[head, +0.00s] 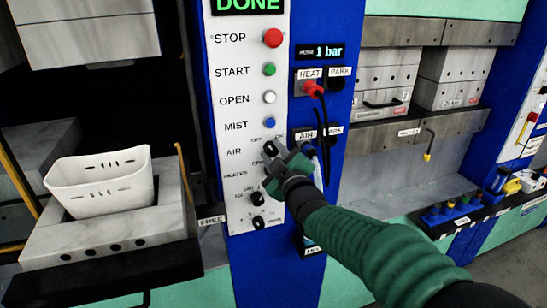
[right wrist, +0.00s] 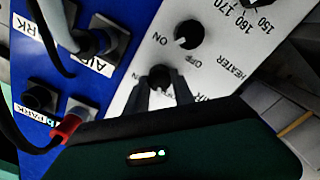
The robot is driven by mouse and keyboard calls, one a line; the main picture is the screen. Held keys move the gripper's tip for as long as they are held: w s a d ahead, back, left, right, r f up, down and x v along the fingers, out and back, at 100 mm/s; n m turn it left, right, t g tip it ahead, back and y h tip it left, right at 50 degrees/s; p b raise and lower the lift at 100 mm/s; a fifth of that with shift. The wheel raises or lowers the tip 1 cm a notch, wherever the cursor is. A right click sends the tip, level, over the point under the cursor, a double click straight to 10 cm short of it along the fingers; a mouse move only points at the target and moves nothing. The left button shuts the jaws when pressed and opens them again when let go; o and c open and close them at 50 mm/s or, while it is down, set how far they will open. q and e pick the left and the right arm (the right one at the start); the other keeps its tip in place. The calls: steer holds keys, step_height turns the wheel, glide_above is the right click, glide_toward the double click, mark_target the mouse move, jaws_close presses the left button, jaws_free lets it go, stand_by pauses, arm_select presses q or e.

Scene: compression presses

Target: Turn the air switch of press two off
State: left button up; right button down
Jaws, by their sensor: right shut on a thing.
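The air switch is a small black knob (head: 270,147) beside the word AIR on the white control panel (head: 229,108). It also shows in the right wrist view (right wrist: 160,75), with the word OFF near it. My right gripper (head: 274,157) is at this knob, and its two dark fingers (right wrist: 162,88) are shut on either side of it. The finger and hand partly cover the knob's markings, so I cannot tell its exact setting. My left gripper is not in view.
The heater knob (right wrist: 188,34) is close by. Red, green, white and blue buttons stand above on the panel. Hoses with HEAT (head: 311,88) and AIR plugs hang to the right. A white basket (head: 101,182) sits in the press at left.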

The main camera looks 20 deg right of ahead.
steer(key=shift+f, duration=0.25)
steer(key=c, duration=1.4)
jaws_free()
steer(key=o, duration=0.3)
steer(key=shift+r, duration=0.1)
steer(key=shift+o, duration=0.2)
